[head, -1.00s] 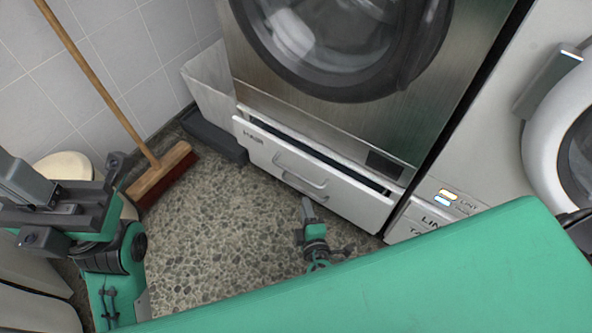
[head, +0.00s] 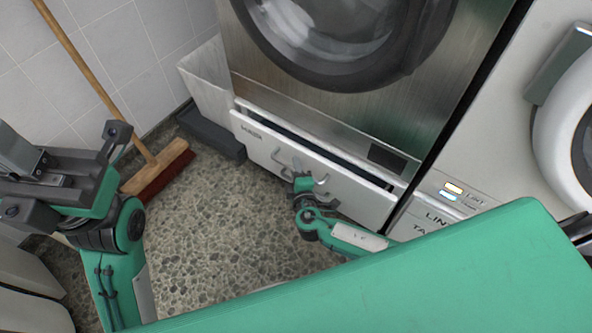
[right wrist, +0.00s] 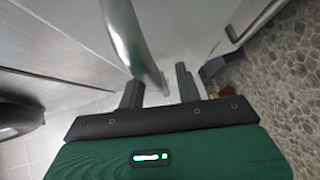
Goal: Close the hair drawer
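The hair drawer (head: 352,198) is the white drawer under the steel dryer. It stands partly open, with a dark gap along its top edge. Its metal handle (head: 283,161) is on the front face. My right gripper (head: 301,178) is at the handle, close to the drawer front. In the right wrist view, the fingers of my right gripper (right wrist: 160,88) are apart, and the curved metal handle (right wrist: 133,42) runs down toward the space between them. I cannot tell whether they touch it. My left gripper (head: 75,178) is at the left, away from the drawer; its fingers are unclear.
The steel dryer (head: 240,82) stands above the drawer. A broom (head: 158,170) and a grey bin (head: 208,88) stand to the left. A white machine (head: 480,150) with a lit panel stands right. The speckled floor (head: 215,220) before the drawer is mostly clear.

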